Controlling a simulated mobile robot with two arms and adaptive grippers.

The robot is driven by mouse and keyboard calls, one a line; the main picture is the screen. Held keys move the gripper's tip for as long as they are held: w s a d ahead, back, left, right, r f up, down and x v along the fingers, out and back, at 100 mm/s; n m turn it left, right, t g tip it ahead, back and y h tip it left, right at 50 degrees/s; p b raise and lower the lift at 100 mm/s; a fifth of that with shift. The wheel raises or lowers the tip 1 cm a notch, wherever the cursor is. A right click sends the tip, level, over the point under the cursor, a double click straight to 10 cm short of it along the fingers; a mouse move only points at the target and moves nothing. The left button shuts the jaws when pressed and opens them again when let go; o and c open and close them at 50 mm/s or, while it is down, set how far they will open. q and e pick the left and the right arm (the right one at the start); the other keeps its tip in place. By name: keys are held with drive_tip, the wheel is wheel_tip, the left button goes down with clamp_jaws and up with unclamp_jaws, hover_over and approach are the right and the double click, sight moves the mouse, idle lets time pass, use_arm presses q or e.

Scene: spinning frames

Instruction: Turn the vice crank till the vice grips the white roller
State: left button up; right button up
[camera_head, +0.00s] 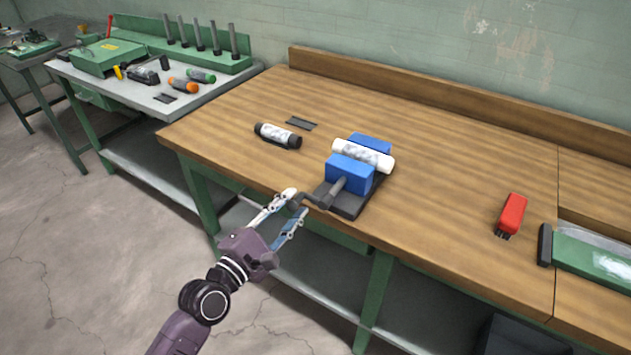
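The vice (350,174) has blue jaws on a dark base and stands near the front edge of the wooden workbench. The white roller (362,155) lies between its two blue jaws; I cannot tell whether both touch it. The dark crank (315,200) sticks out from the front of the vice toward the bench edge. My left gripper (298,205) is at the crank's handle end, with its two fingers apart on either side of it. I cannot tell whether the fingers touch the handle. My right gripper is not in view.
A black-and-white roller (277,136) and a flat dark piece (301,123) lie left of the vice. A red tool (511,215) and a green case (592,258) lie at the right. A side table (150,90) with tools stands at the left. The wood between vice and red tool is clear.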

sight(304, 192)
use_arm(q)
drive_tip(key=shift+w+d, duration=0.15)
drive_tip(key=shift+w, duration=0.1)
drive_tip(key=x, duration=0.6)
drive_tip(key=shift+s+r, duration=0.1)
drive_tip(key=shift+w+d, duration=0.3)
drive_tip(key=shift+w, duration=0.1)
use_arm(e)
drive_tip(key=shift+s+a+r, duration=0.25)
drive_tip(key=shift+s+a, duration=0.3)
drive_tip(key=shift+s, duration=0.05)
use_arm(q)
clamp_jaws()
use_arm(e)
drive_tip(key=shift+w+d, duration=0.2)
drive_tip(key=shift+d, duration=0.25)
use_arm(q)
drive_tip(key=shift+w+r, duration=0.1)
